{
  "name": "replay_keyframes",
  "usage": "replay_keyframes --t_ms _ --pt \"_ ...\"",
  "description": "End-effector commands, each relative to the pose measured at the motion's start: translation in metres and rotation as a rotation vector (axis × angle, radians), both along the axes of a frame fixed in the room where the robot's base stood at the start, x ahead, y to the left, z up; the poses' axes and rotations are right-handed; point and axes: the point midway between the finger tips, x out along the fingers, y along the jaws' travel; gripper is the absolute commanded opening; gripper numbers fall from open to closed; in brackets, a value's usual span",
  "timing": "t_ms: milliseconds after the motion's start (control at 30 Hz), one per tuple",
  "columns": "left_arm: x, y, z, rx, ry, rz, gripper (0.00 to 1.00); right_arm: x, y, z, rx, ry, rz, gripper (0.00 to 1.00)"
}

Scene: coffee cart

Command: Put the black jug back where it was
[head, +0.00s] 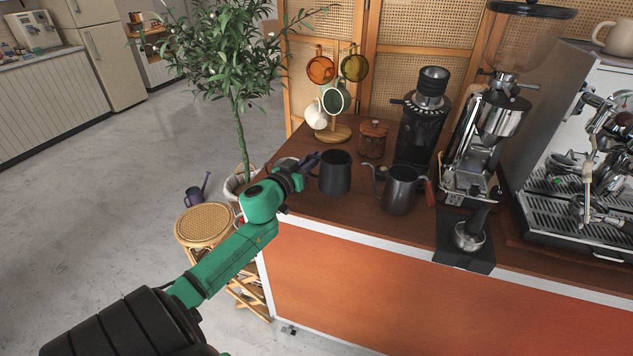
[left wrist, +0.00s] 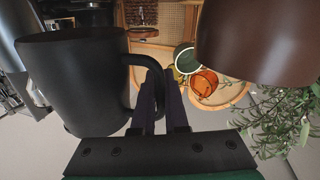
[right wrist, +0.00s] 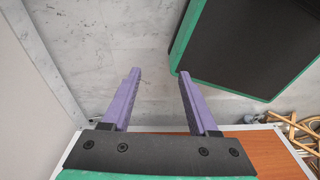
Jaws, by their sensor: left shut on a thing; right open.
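The black jug (head: 335,174) is a dark cylinder near the left end of the brown counter (head: 300,207), upright in the head view. Whether its base touches the counter is hard to tell. My left gripper (head: 311,161) is at the jug's left side. In the left wrist view the jug (left wrist: 72,80) fills the left side, and my left gripper (left wrist: 160,88) is shut on its handle (left wrist: 148,62). My right gripper (right wrist: 158,78) is open and empty in the right wrist view.
A grey gooseneck kettle (head: 399,190) stands close to the jug's right. Behind are a wooden jar (head: 373,139), a mug tree (head: 332,133) and a black grinder (head: 420,130). The tamper stand (head: 465,250) is at the front. A potted plant (head: 238,90) and stool (head: 203,224) are left.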

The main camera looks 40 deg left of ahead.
Motion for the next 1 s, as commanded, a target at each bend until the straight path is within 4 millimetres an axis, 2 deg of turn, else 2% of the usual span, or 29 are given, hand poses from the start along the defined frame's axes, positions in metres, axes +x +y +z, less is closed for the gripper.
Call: replay_keyframes --t_ms 200,300,667,700,1000 --pt "0.0 0.001 -0.041 -0.006 -0.003 0.003 0.0 -0.007 -0.01 -0.016 -0.014 0.011 -0.005 0.6" --pt "0.0 0.001 -0.052 -0.002 -0.004 0.001 0.0 -0.007 -0.011 -0.019 -0.015 0.011 -0.005 0.6" --pt "0.0 0.001 -0.056 -0.001 -0.003 0.0 0.0 -0.006 -0.01 -0.02 -0.014 0.01 -0.005 0.6" --pt "0.0 0.001 -0.055 0.001 -0.002 0.0 0.24 -0.006 -0.01 -0.019 -0.014 0.009 -0.004 0.6" --pt "0.0 0.001 -0.054 0.001 -0.002 0.0 0.24 -0.005 -0.008 -0.018 -0.012 0.008 -0.003 0.6"
